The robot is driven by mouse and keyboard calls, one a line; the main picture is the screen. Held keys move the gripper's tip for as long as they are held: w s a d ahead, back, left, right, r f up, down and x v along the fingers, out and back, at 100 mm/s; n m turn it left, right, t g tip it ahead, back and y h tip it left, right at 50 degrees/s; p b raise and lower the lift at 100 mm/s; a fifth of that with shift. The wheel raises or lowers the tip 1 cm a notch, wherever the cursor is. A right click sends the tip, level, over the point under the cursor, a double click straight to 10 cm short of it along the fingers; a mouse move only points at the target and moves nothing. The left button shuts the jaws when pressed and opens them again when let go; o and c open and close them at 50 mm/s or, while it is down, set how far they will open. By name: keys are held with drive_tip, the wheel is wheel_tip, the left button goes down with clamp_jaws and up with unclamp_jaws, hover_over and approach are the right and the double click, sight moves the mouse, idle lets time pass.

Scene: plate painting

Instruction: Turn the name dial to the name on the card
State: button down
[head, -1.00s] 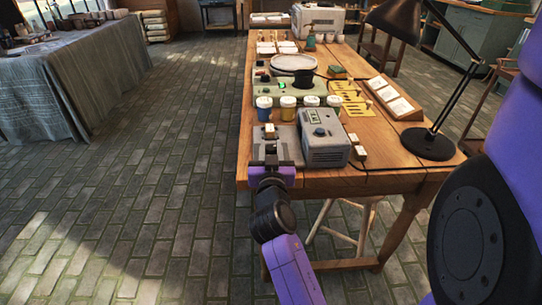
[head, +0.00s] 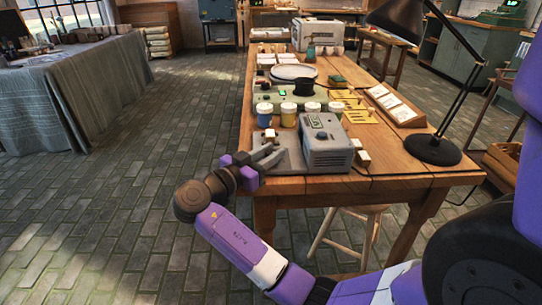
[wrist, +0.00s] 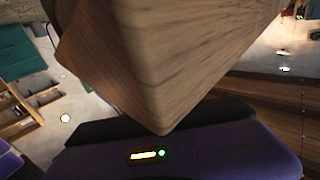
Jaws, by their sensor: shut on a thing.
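In the wrist view, a large wood-grained block (wrist: 165,65) fills the middle, close to the lens. A green device (head: 290,103) behind the jars carries a small dark knob and a lit green display. I cannot tell which part is the name dial. White cards (head: 392,103) lie on a sloped wooden rack at right; their writing is too small to read.
Several paint jars (head: 288,114) stand just behind my gripper. A white plate (head: 293,72) and a black cylinder (head: 304,86) are farther back. A black lamp (head: 432,148) stands at the right edge. The floor left of the table is clear.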

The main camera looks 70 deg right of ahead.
drive_tip(key=m+g+y+b, duration=0.2)
drive_tip(key=g, duration=0.1)
drive_tip(key=m+g+y+b, duration=0.1)
drive_tip(key=shift+w+f+m+g, duration=0.15)
drive_tip(key=shift+f+m+g, duration=0.15)
drive_tip(key=shift+g, duration=0.1)
drive_tip(key=m+g+y+b, duration=0.2)
drive_tip(key=y+b, duration=0.1)
drive_tip(key=b, duration=0.1)
drive_tip(key=shift+f+m+g+b, duration=0.15)
drive_tip(key=shift+m+g+b, duration=0.15)
drive_tip(key=shift+g+b, duration=0.1)
drive_tip(key=m+g+y+b, duration=0.2)
drive_tip(key=y+b, duration=0.1)
drive_tip(key=b, duration=0.3)
drive_tip(key=shift+y, duration=0.3)
drive_tip(key=shift+m+b, duration=0.4)
drive_tip(key=shift+b, duration=0.15)
drive_tip(key=shift+s+d+r+m+g+y+b, duration=0.1)
drive_tip(key=shift+s+r+m+g+y+b, duration=0.1)
drive_tip(key=shift+y+b, duration=0.25)
drive_tip(key=shift+s+r+m+g+y+b, duration=0.1)
drive_tip(key=shift+m+y+b, duration=0.1)
drive_tip(key=shift+y+b, duration=0.25)
drive_tip(key=c, duration=1.1)
unclamp_jaws()
drive_tip(key=shift+w, duration=0.1)
drive_tip(key=shift+r, duration=0.1)
